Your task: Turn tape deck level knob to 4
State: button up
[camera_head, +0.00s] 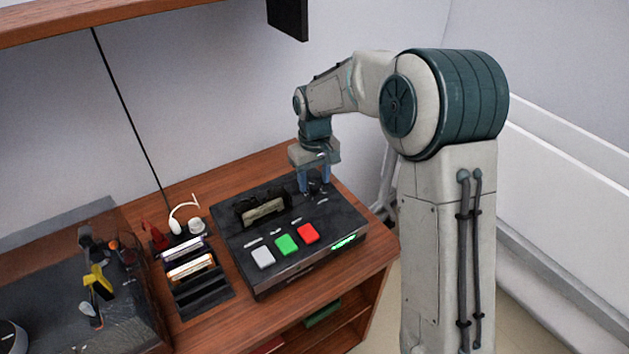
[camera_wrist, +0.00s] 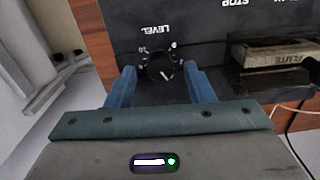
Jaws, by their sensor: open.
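The tape deck (camera_head: 340,214) is a dark box on the wooden desk. Its level knob (camera_wrist: 160,70) is small, round and black with a white pointer line, beside the upside-down word LEVEL in the wrist view. The pointer slants toward the lower right there. Small white marks ring the knob, too small to read. My gripper (camera_head: 314,182) points down over the deck's far right corner. In the wrist view its blue fingers (camera_wrist: 159,78) stand open, one on each side of the knob, with gaps visible. Whether the fingertips reach the knob's height is unclear.
White (camera_head: 263,257), green (camera_head: 286,244) and red (camera_head: 308,233) buttons line the deck's front. A cassette (camera_wrist: 272,55) marked FLUTE sits in its slot. A cassette rack (camera_head: 204,297), headphones (camera_head: 182,215) and a clear-covered turntable (camera_head: 60,300) stand to the left.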

aim_at(314, 185)
notch_tip(314, 185, up, 13)
jog(key=shift+f, duration=0.2)
jog(key=shift+s+d, duration=0.1)
